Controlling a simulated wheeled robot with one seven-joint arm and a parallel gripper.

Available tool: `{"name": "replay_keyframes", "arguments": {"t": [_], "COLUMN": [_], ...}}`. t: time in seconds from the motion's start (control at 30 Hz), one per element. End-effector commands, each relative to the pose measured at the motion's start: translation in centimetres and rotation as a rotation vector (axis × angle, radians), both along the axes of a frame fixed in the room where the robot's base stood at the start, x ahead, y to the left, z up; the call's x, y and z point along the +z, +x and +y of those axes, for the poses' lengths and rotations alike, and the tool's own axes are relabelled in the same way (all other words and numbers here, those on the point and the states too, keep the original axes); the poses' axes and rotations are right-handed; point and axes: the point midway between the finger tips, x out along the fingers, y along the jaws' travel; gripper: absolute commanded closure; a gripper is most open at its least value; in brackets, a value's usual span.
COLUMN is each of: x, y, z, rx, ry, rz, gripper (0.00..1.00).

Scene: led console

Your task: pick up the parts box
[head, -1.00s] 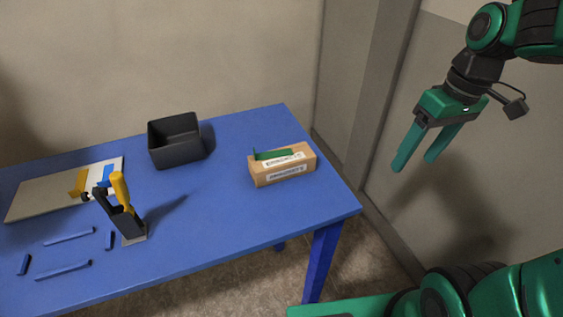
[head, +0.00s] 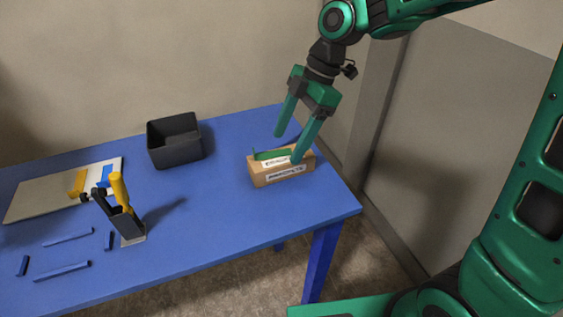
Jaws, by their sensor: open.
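The parts box (head: 283,175) is a small brown box with white printed labels and a green piece on its top. It sits near the right end of the blue table. My gripper (head: 287,147) is open and points down, with its fingers over the box. The gripper hides part of the box's top.
A dark open bin (head: 174,143) stands to the left of the box. A black and yellow tool in a stand (head: 127,222), a pale board (head: 45,194) and several blue strips (head: 62,271) are further left. The blue table (head: 220,215) is clear in front of the box. A wall is behind.

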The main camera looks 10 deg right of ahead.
Motion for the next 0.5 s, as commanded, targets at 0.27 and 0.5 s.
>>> {"name": "replay_keyframes", "arguments": {"t": [0.27, 0.5], "x": [-2.3, -4.7], "y": [-0.8, -1.2], "z": [1.0, 2.0], "rx": [0.001, -0.001], "ry": [-0.002, -0.001], "rz": [0.002, 0.001], "gripper": [0.31, 0.31]}}
